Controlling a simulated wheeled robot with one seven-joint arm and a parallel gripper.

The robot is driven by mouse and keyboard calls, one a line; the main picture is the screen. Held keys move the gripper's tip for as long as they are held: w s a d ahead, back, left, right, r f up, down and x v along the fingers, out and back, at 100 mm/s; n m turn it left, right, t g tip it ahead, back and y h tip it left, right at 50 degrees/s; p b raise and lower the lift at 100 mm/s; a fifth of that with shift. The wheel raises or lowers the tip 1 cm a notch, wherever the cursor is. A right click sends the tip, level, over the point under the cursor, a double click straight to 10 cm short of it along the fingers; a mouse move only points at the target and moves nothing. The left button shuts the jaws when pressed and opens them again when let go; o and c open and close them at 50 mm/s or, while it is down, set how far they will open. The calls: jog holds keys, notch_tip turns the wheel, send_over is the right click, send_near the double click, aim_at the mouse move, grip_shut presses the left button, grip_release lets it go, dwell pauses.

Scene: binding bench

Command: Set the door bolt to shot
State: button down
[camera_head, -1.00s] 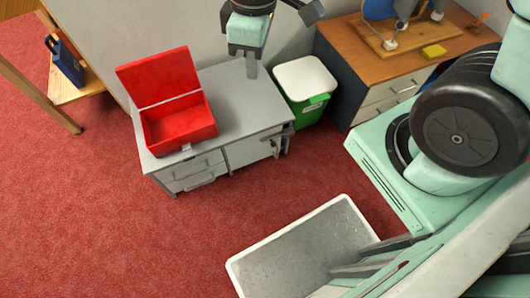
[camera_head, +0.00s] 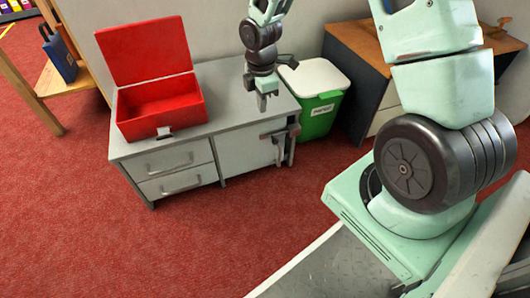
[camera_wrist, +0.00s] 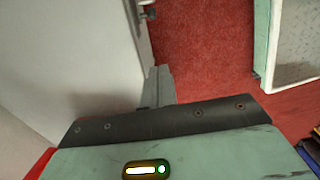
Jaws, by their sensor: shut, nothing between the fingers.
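The grey cabinet (camera_head: 228,108) has a door (camera_head: 243,155) at its front right. The door bolt (camera_head: 281,132) is a grey metal fitting near the door's upper right edge; its exact position is too small to tell. A piece of metal hardware at the top of the wrist view (camera_wrist: 147,10) seems to be part of it. My gripper (camera_head: 263,105) points down above the right part of the cabinet top, behind and a little left of the bolt, apart from it. In the wrist view its fingers (camera_wrist: 159,86) are together and empty.
An open red box (camera_head: 160,107) stands on the cabinet's left half. Two drawers (camera_head: 175,173) are below it. A green bin with a white lid (camera_head: 318,98) stands right of the cabinet, beside a wooden-topped unit (camera_head: 350,44). The red floor (camera_head: 200,235) in front is clear.

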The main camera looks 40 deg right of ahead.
jog(key=d+f+b, duration=0.3)
jog(key=f+b, duration=0.6)
jog(key=f, duration=0.6)
jog(key=shift+s+d, duration=0.15)
jog(key=shift+d, duration=0.1)
jog(key=shift+r, duration=0.1)
